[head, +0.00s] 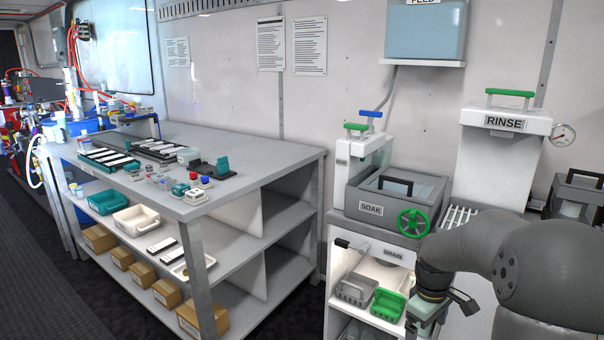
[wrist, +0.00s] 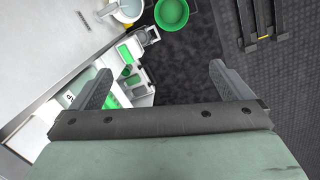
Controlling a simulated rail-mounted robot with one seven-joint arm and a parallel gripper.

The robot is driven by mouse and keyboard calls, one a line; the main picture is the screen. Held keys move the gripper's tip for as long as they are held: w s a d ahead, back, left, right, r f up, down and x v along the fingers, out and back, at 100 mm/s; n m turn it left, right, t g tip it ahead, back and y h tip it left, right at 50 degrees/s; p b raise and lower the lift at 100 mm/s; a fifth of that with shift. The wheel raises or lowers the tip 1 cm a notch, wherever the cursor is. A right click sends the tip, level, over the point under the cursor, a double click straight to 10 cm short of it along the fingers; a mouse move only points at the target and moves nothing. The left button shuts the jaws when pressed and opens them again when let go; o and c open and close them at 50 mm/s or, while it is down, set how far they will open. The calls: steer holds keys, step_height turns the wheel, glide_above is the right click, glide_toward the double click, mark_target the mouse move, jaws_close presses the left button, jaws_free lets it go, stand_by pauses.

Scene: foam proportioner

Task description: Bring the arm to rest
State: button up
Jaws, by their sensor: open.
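My arm reaches in from the right edge of the head view and bends down at the wrist. My gripper's body shows at the lower right of the head view, beside the shelf under the soak station; its fingertips cannot be made out there. In the wrist view my gripper (wrist: 160,76) has its two grey fingers wide apart, with nothing between them. Dark floor and part of a shelf with green and white items show beyond the fingers. The soak tank (head: 388,195) with its green handwheel (head: 413,223) stands just behind my wrist.
A green tray (head: 387,305) and a grey basket (head: 355,289) sit on the shelf close to my gripper. The rinse unit (head: 500,150) stands behind my arm. A grey workbench (head: 262,150) with small parts is at left. A green round bin (wrist: 171,13) shows in the wrist view.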

steer(key=s+a+r+m+p, duration=0.2)
steer(key=s+a+r+p, duration=0.2)
steer(key=s, duration=0.4)
steer(key=s+a+r+m+p, duration=0.2)
steer(key=s+a+r+p, duration=0.1)
steer(key=s+a+r, duration=0.2)
steer(key=s+a+r+m+y+p, duration=0.1)
steer(key=s+a+r+p, duration=0.3)
steer(key=s+r, duration=0.4)
steer(key=s+a+m, duration=0.1)
steer(key=s, duration=0.1)
steer(key=shift+s+a+r+m+t+p, duration=0.15)
steer(key=shift+s+a+m+t+p, duration=0.15)
steer(key=shift+a+t, duration=0.1)
